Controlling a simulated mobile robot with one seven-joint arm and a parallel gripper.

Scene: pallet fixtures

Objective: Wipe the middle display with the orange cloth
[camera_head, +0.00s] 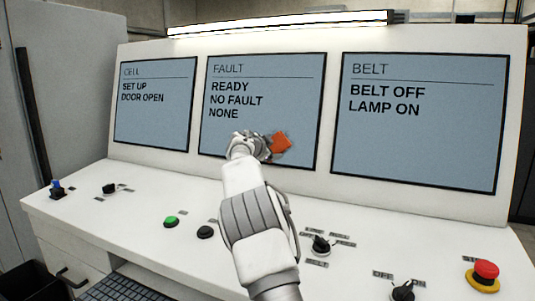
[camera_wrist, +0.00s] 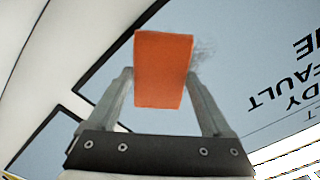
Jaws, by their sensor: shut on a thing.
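The middle display (camera_head: 262,90) is a blue-grey screen headed FAULT, reading READY, NO FAULT, NONE. My gripper (camera_head: 272,146) is in front of its lower right part. It is shut on the orange cloth (camera_head: 281,142), a small square. In the wrist view the cloth (camera_wrist: 163,70) sits between the two fingers of my gripper (camera_wrist: 160,85), with the display (camera_wrist: 235,70) behind it. Some faint dark scribbly marks (camera_wrist: 204,52) show beside the cloth's right edge. Whether the cloth touches the screen I cannot tell. My arm hides part of the display's lower edge.
The CELL display (camera_head: 155,120) is on the left and the BELT display (camera_head: 415,145) on the right. A lamp bar (camera_head: 290,22) runs above. The sloping desk below holds a green button (camera_head: 171,220), a rotary switch (camera_head: 320,245) and a red stop button (camera_head: 485,272).

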